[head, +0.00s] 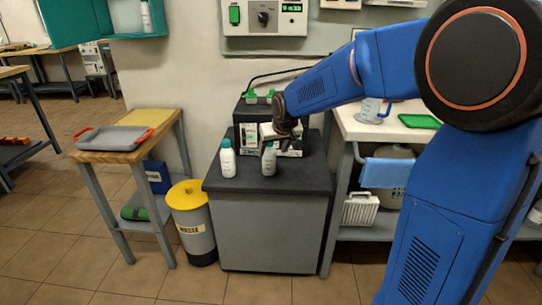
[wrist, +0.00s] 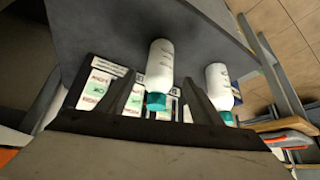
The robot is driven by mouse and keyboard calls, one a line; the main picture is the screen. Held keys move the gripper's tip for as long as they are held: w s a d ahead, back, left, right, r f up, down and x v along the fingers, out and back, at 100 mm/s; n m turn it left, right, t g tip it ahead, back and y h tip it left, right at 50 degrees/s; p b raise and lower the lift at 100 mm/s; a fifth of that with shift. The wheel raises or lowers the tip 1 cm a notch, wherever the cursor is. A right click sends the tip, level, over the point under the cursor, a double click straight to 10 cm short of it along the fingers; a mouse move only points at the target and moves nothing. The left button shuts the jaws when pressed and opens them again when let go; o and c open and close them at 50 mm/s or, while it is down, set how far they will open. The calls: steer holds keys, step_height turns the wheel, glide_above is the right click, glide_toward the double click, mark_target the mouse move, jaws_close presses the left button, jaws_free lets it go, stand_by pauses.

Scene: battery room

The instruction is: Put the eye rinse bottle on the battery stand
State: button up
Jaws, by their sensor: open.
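The battery stand (head: 270,235) is a grey cabinet with a dark top. Two white bottles with teal-green caps stand upright on its top, a left one (head: 227,160) and a right one (head: 268,162). I cannot read which is the eye rinse bottle. My gripper (head: 277,141) is open at the right bottle's upper part. In the wrist view the right bottle (wrist: 159,65) shows between the open fingers (wrist: 158,98), with its cap low between them; I cannot tell whether they touch it. The left bottle (wrist: 219,82) is outside the fingers, to the right.
Batteries (head: 247,125) stand at the back of the stand's top, close behind my gripper. A yellow-lidded waste bin (head: 198,235) and a wooden table with a grey tray (head: 112,139) are to the left. A shelf bench (head: 350,125) with a jug (head: 369,108) is to the right.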

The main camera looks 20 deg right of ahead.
steer(key=s+d+r, duration=0.2)
steer(key=s+r, duration=0.1)
steer(key=s, duration=0.8)
steer(key=s+d+r, duration=0.3)
steer(key=s, duration=0.9)
steer(key=s+f+g, duration=0.1)
steer(key=s+f, duration=0.1)
steer(key=s, duration=0.7)
steer(key=s+d+f+m, duration=0.1)
steer(key=s+f, duration=0.2)
steer(key=s, duration=0.6)
steer(key=shift+d+f+g+h, duration=0.25)
steer(key=shift+f+g+h, duration=0.05)
steer(key=shift+g, duration=0.1)
